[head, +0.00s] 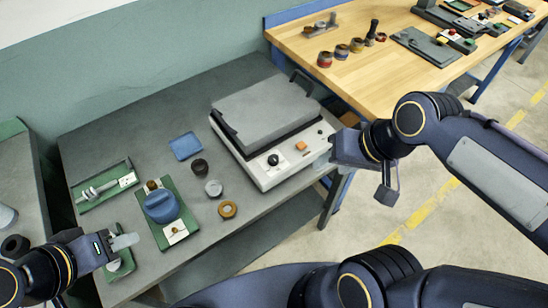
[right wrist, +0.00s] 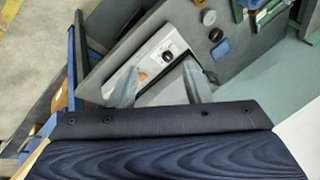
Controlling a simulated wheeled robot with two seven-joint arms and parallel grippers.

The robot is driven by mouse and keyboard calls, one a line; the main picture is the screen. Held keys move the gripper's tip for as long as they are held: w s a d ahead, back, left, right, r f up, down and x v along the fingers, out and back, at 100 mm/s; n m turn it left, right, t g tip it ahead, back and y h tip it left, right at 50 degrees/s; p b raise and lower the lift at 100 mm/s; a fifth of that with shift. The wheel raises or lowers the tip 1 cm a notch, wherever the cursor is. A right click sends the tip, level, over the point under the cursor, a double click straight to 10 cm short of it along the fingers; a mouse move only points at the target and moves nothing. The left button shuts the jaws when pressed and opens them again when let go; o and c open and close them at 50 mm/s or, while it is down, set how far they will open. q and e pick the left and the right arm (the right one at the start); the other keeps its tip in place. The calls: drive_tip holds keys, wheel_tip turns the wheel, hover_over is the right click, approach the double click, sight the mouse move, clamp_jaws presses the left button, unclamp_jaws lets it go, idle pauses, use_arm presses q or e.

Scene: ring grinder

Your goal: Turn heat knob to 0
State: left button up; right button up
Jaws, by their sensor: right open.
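The heat knob appears to be the black round knob (head: 274,160) on the white front panel of a hotplate-like machine (head: 262,179) with a grey lid. The knob also shows in the right wrist view (right wrist: 167,56), with a pale mark on it that is too small to read. My right gripper (head: 323,158) is at the right end of the panel, apart from the knob. In the right wrist view its two grey fingers (right wrist: 160,86) are spread and empty, with the panel beyond them. My left gripper (head: 125,241) is at the lower left, far from the knob; its finger gap is unclear.
An orange switch (head: 300,146) sits on the panel right of the knob. Left of the machine are a blue pad (head: 185,146), small cups and rings, and a green board with a blue round part (head: 161,206). A wooden bench (head: 370,60) stands behind right.

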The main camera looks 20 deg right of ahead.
drive_tip(key=shift+o, duration=0.4)
drive_tip(key=w+a+f+m+g+b, duration=0.1)
drive_tip(key=w+f+b, duration=0.1)
drive_tip(key=w, duration=0.3)
drive_tip(key=w+a+f+m+g+h+b, duration=0.1)
drive_tip(key=w+f, duration=0.2)
drive_tip(key=w, duration=0.2)
drive_tip(key=shift+w+f+g+b, duration=0.2)
drive_tip(key=shift+w+g+b, duration=0.1)
drive_tip(key=shift+b, duration=0.1)
drive_tip(key=m+g+h+b, duration=0.1)
drive_tip(key=m+h+b, duration=0.1)
drive_tip(key=h+b, duration=0.1)
hover_over(273, 158)
wheel_tip(273, 158, down, 7)
drive_tip(key=shift+d+r, duration=0.1)
drive_tip(key=shift+r, duration=0.05)
drive_tip(key=shift+m, duration=0.3)
wheel_tip(273, 158, down, 8)
drive_tip(key=shift+r, duration=0.1)
drive_tip(key=c, duration=1)
